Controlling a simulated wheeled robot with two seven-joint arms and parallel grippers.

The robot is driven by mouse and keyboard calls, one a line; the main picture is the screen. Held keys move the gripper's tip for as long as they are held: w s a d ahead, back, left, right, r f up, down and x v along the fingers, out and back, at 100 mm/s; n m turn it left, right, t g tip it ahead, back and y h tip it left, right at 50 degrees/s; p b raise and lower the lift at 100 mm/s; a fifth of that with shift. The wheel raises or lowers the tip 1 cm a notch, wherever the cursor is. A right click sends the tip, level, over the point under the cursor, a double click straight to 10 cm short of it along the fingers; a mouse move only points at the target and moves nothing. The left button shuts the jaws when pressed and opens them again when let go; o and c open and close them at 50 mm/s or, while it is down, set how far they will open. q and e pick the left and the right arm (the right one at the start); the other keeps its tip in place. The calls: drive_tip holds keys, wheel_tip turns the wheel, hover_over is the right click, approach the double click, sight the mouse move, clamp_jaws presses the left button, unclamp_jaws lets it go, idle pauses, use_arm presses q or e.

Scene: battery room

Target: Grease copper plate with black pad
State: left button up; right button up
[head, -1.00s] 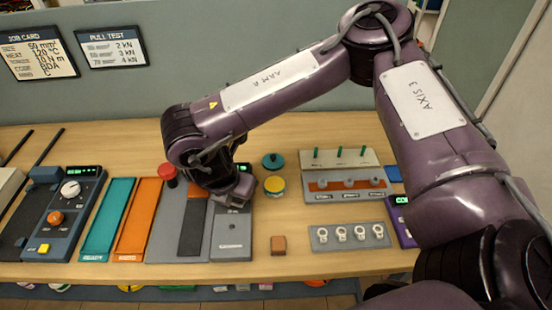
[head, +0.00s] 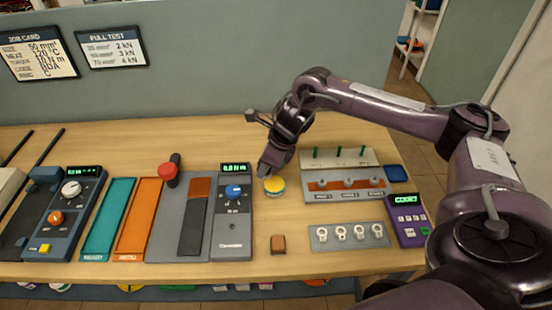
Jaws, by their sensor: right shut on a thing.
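My right gripper (head: 268,167) is shut at the back left of a small round yellow-topped tin (head: 275,185). What it holds is hidden by its fingers; it stands where a small round teal piece with a dark knob stood, seemingly the pad. Whether that piece is off the table I cannot tell. My left gripper is not in view.
A small brown block (head: 278,245) lies in front of the tin. A meter with a blue dial (head: 233,225) stands left. A tray of ring terminals (head: 350,236) and a purple device (head: 408,220) are at right.

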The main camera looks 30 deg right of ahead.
sight(271, 184)
drive_tip(key=shift+w+d+f+n+g+y+b, duration=0.1)
drive_tip(key=shift+d+f+n+g+y+b, duration=0.1)
drive_tip(key=shift+d+f+n+b, duration=0.7)
drive_tip(key=shift+w+d+f+n+g+y+b, duration=0.15)
drive_tip(key=shift+d+f+n+g+b, duration=0.2)
drive_tip(key=shift+f, duration=0.95)
drive_tip(key=shift+w+d+f+n+g+y+b, duration=0.15)
drive_tip(key=shift+d+f+n+b, duration=0.45)
drive_tip(key=shift+f, duration=0.5)
drive_tip(key=shift+s+f+b, duration=0.15)
drive_tip(key=shift+f+b, duration=0.3)
drive_tip(key=shift+r, duration=0.1)
wheel_tip(271, 184, up, 7)
drive_tip(key=p, duration=0.4)
idle(0.6)
idle(0.7)
